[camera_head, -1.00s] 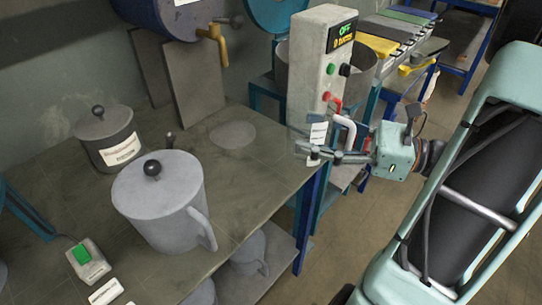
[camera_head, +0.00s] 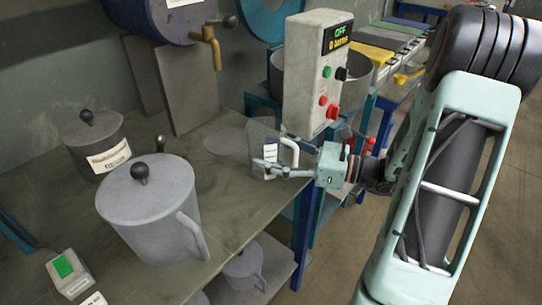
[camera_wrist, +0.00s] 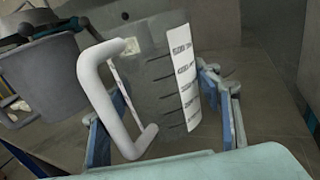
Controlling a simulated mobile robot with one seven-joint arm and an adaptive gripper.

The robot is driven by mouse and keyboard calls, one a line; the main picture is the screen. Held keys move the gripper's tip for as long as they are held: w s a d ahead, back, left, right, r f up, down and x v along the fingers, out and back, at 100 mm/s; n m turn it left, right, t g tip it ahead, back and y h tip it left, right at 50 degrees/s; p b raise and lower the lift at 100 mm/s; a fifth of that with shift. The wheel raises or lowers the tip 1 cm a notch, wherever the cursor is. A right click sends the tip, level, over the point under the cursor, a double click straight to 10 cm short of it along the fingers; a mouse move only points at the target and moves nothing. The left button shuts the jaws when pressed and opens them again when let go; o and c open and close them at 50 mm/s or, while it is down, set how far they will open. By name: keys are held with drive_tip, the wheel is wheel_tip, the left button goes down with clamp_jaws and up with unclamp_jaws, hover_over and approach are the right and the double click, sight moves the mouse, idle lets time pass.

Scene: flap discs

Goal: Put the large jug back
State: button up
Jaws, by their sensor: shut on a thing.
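The jug (camera_head: 262,143) is a see-through grey measuring jug with a white handle, a white label and dark scale marks. My gripper (camera_head: 267,167) is shut on it and holds it roughly upright above the right part of the workbench, near a pale round patch (camera_head: 226,139). I cannot tell whether its base touches the bench. In the wrist view the jug (camera_wrist: 160,75) sits between the blue fingers of my gripper (camera_wrist: 165,95), with its handle to the left and its label to the right.
A large grey lidded pot (camera_head: 150,215) with a handle stands at the bench front, a smaller labelled lidded pot (camera_head: 97,142) behind it. A control box (camera_head: 318,75) reading OFF stands just behind the jug. A barrel with a brass tap (camera_head: 206,45) hangs above.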

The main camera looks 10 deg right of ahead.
drive_tip(key=shift+f, duration=0.2)
drive_tip(key=o, duration=1.3)
drive_tip(key=shift+r, duration=0.2)
drive_tip(key=p+v, duration=0.1)
drive_tip(key=v, duration=1.1)
drive_tip(key=shift+p, duration=0.3)
